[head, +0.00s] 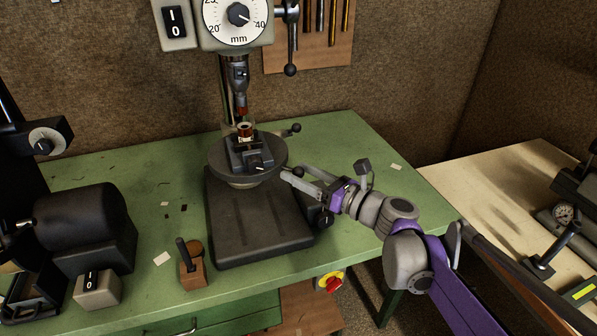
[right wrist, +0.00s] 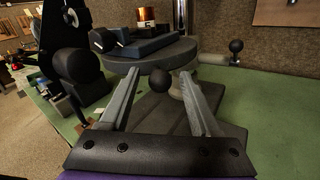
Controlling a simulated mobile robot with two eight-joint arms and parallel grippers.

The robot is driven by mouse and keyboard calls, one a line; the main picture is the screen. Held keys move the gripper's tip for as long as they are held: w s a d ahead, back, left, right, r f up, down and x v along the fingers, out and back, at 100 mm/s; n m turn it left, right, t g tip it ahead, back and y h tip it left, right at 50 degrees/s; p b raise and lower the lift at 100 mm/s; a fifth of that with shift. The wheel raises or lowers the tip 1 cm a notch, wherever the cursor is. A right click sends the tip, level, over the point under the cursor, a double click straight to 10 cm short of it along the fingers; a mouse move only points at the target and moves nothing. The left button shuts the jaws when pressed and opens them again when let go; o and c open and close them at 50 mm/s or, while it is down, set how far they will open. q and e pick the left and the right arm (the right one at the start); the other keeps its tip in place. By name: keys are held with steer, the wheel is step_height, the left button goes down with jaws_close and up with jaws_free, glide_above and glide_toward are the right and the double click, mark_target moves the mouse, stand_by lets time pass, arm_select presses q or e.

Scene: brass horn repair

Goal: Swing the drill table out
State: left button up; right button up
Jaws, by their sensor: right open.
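The drill table (head: 218,163) is a dark round plate on the drill press, under the chuck (head: 239,75). It also shows in the right wrist view (right wrist: 183,52). A dark vise (head: 258,158) stands on it with a copper-coloured ringed piece (head: 246,130) on top. My right gripper (head: 299,176) is open at the table's right front edge. In the right wrist view, a black ball knob (right wrist: 160,80) shows between its two fingertips, just below the table rim. I cannot tell whether the fingers touch it. My left gripper is out of view.
The press base (head: 258,225) lies on the green bench (head: 345,150). Another ball-ended lever (head: 294,128) sticks out behind the table. A black motor-like machine (head: 85,220) and a small wooden block (head: 193,270) stand left. Bench space right of the press is mostly clear.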

steer(key=shift+w+a, duration=0.25)
steer(key=shift+a, duration=0.05)
jaws_close()
stand_by(1.3)
